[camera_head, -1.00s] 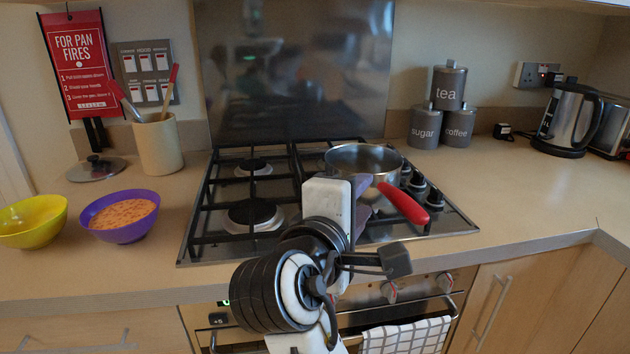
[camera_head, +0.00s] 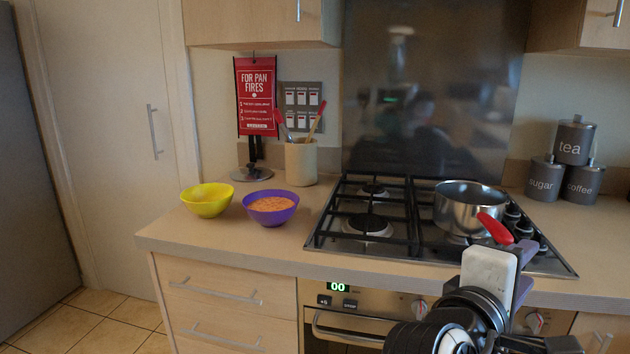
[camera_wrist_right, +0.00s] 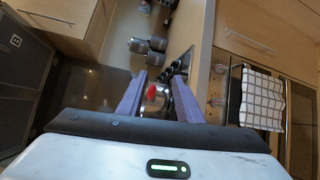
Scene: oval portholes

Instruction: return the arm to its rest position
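My right gripper (camera_head: 525,268), with a white body and purple fingers, is at the front edge of the hob in the head view. In the right wrist view its two fingers (camera_wrist_right: 160,78) stand wide apart with nothing clamped between them. The steel saucepan (camera_head: 468,207) sits upright on the right of the hob. Its red handle (camera_head: 494,228) points toward me, just above and beside the gripper. In the wrist view the red handle (camera_wrist_right: 152,92) shows between the fingers, seemingly beyond them; the exact gap cannot be told. My left gripper is not in view.
The hob (camera_head: 340,240) lies in the worktop, with the oven (camera_head: 350,312) below. A purple bowl (camera_head: 270,209) of orange food, a yellow bowl (camera_head: 207,201) and a utensil pot (camera_head: 301,163) stand left. Grey canisters (camera_head: 575,143) stand right. Floor (camera_head: 115,310) is clear at lower left.

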